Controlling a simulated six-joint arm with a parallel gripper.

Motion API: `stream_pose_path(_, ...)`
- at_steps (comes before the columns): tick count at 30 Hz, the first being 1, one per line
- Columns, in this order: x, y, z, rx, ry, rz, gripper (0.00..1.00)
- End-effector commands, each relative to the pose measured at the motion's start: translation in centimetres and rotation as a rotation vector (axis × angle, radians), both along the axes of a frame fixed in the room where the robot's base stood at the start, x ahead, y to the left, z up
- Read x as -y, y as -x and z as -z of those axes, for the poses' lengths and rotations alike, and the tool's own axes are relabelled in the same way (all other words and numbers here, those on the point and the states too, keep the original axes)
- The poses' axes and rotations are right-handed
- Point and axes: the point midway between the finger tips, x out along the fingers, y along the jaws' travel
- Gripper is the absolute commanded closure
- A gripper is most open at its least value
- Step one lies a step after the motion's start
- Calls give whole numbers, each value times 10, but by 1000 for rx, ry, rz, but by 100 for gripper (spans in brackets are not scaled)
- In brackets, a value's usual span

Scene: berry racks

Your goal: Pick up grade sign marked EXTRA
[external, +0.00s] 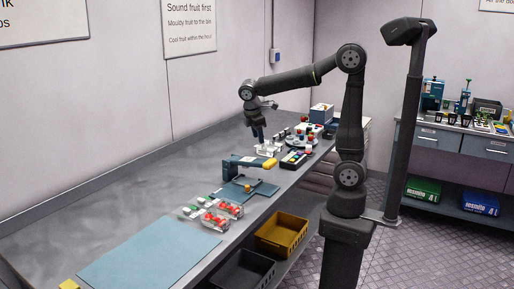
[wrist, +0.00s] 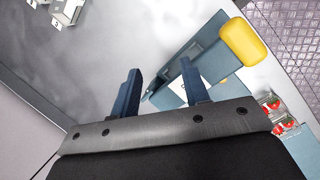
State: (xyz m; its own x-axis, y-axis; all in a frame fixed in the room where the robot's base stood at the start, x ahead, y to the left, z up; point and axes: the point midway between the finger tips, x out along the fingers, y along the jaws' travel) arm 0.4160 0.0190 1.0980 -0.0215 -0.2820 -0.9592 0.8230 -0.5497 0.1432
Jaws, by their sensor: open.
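No sign with a readable EXTRA marking shows in either view, so I cannot tell which small item on the bench is the grade sign. My gripper (external: 258,136) is above the far half of the bench, pointing down, beside a group of small clear and white items (external: 268,150). In the wrist view my gripper (wrist: 160,67) has its two blue fingers spread apart, with nothing held between them.
A blue device with a yellow handle (external: 268,163) stands on the bench; its yellow handle is near my right finger in the wrist view (wrist: 243,41). Punnets of red berries (external: 222,214), a light blue mat (external: 150,258) and an ochre crate (external: 282,236) are nearer. The bench's left part is clear.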

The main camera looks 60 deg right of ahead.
Motion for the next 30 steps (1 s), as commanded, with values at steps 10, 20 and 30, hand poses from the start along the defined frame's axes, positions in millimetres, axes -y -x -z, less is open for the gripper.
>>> stream_pose_path(10,113,-108,-18,152,-58,852,58)
stream_pose_path(20,306,-165,-16,296,-86,1832,58)
stream_pose_path(30,445,-151,-5,366,-87,2466,58)
